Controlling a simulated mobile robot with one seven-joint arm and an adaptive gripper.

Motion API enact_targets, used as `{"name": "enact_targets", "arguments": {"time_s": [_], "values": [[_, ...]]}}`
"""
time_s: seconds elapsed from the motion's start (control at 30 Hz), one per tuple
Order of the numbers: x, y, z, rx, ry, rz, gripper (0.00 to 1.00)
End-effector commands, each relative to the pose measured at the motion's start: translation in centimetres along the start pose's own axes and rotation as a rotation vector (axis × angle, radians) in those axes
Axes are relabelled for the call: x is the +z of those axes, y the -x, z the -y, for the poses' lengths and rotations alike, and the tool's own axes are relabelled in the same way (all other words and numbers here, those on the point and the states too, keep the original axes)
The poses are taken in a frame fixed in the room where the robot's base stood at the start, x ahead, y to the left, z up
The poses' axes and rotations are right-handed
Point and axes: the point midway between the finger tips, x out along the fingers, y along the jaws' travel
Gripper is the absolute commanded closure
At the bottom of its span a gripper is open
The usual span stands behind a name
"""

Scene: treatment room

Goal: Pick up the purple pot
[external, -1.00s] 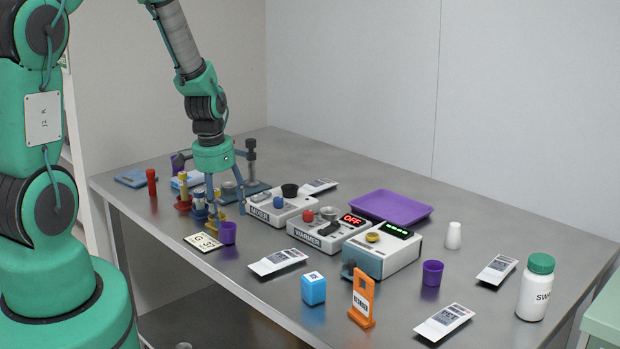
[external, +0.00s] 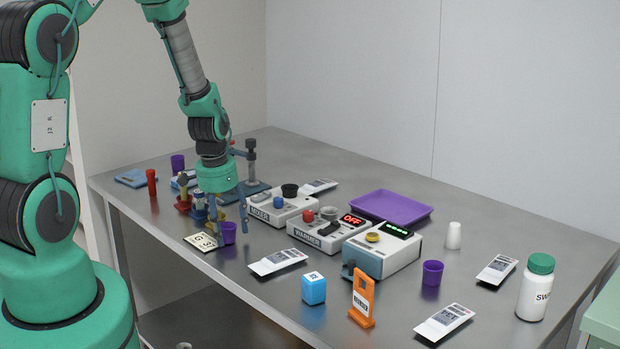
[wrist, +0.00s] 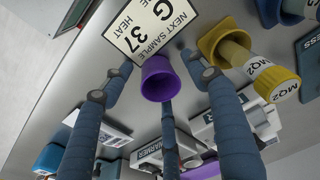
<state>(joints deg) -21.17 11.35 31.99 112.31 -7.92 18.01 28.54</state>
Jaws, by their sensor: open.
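A small purple pot (external: 228,233) stands near the table's front edge, beside a white sign card. My gripper (external: 229,228) is open, pointing down, with its blue fingers around or just above this pot; I cannot tell whether any finger touches it. In the wrist view the pot (wrist: 158,80) shows its open mouth between the spread fingers. Two other purple pots stand apart: one at the right (external: 432,273), beyond the devices, and one at the back left (external: 177,162).
The sign card (external: 203,242) lies close to the pot. Colored stands (external: 184,196) with tubes are just left. The mixer (external: 277,210) and warmer (external: 315,238) are to the right. A printed sachet (external: 279,261) lies at front right.

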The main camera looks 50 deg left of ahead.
Motion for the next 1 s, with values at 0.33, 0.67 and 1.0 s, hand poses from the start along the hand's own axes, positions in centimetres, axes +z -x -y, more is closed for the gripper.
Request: {"name": "enact_targets", "arguments": {"time_s": [0.33,0.67,1.0], "values": [[0.02,0.02,-0.01,0.0,0.0,0.0,0.41],[0.02,0.01,-0.01,0.0,0.0,0.001,0.75],[-0.04,0.37,-0.01,0.0,0.0,0.0,0.75]]}}
